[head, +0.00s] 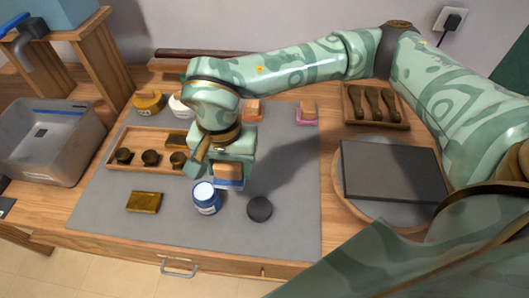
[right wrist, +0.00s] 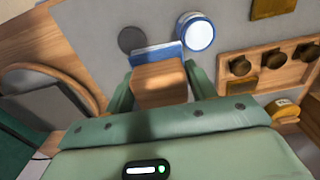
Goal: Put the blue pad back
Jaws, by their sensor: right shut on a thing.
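The blue pad (head: 229,184) has a wooden block on top and a blue base. It is between the fingers of my right gripper (head: 222,168), beside the blue jar with a white lid (head: 206,198). In the right wrist view, the gripper (right wrist: 160,88) is shut on the wooden block, and the blue base (right wrist: 157,53) points away from the palm. I cannot tell whether the base touches the mat. An orange pad (head: 253,110) and a pink pad (head: 306,114) stand at the back of the mat. My left gripper is not in view.
A black disc (head: 260,209) and a brass block (head: 144,202) lie on the grey mat (head: 290,220). A wooden tray with dark knobs (head: 112,163) is at left. A dark slab (head: 392,170) is at right. The mat between the orange and pink pads looks clear.

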